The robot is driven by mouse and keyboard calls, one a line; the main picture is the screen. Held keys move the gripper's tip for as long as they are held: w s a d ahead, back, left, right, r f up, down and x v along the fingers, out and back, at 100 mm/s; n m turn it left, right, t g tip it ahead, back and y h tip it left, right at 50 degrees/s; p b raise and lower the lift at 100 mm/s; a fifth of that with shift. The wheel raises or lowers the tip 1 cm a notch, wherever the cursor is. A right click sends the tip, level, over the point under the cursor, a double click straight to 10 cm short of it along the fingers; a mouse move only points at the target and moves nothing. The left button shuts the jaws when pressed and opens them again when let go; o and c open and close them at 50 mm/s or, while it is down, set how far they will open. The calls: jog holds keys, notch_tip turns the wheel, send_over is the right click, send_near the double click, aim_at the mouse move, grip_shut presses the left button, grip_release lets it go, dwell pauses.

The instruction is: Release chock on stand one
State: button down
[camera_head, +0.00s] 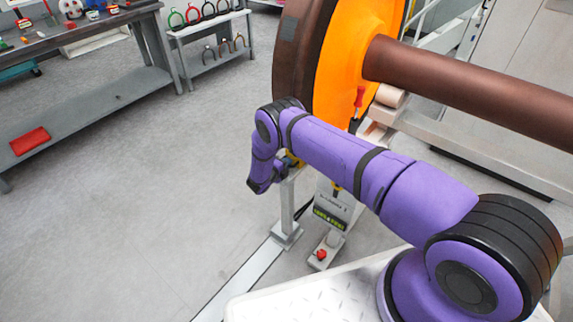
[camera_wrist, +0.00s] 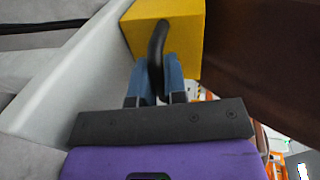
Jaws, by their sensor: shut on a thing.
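The chock (camera_wrist: 185,42) is a yellow block with a black curved handle (camera_wrist: 157,42). My gripper (camera_wrist: 157,78) has its blue fingers closed on either side of that handle in the wrist view. The chock lies against or close to a pale grey sloped surface on its left and a dark brown surface, likely the wheel, on its right; contact is unclear. In the head view a little yellow (camera_head: 293,158) shows behind my purple arm, above a grey post (camera_head: 288,208). My fingers are hidden there. A grey box with a label (camera_head: 333,207) stands beside the post.
The large brown wheel (camera_head: 296,62) with an orange face (camera_head: 345,60) and brown axle (camera_head: 470,90) stands close behind my arm. A red button (camera_head: 321,254) is low by the post. A workbench (camera_head: 100,105) stands at left; open floor (camera_head: 150,200) lies between.

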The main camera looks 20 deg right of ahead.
jog(key=shift+f+v, duration=0.25)
jog(key=shift+v, duration=0.8)
jog(key=shift+f+v, duration=0.25)
jog(key=shift+v, duration=0.8)
jog(key=shift+f+v, duration=0.25)
jog(key=shift+v, duration=0.8)
jog(key=shift+a, duration=0.2)
jog(key=c, duration=1.2)
grip_release()
jog(key=shift+s+a, duration=0.1)
jog(key=v, duration=1)
jog(key=shift+s+a, duration=0.25)
jog(key=shift+a, duration=0.05)
